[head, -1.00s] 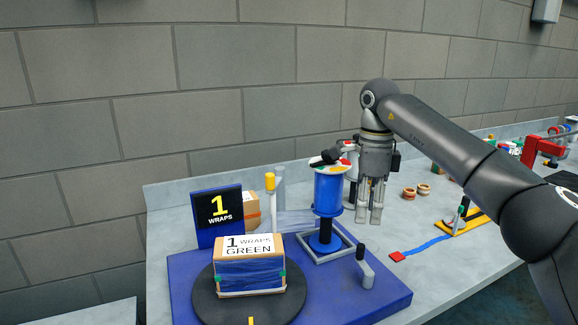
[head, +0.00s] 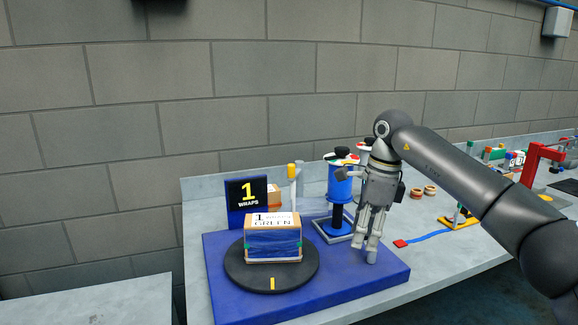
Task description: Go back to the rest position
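My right gripper (head: 368,238) hangs fingers-down over the right part of the blue base in the head view. Its fingers show a narrow gap and nothing visible between them. It overlaps a small grey handle (head: 371,256) on the base; I cannot tell if they touch. The box labelled "1 wraps green" (head: 273,243), with blue film around it, sits on the dark turntable (head: 240,273), left of the gripper. The blue film roll (head: 340,188) stands behind and left of the gripper, partly covered by it. My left gripper is not in view.
The blue base (head: 335,294) carries a "1 wraps" sign (head: 247,195) at the back left. Several small items, a yellow piece (head: 460,222) and a red frame (head: 540,155) stand on the grey table to the right. A block wall is behind.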

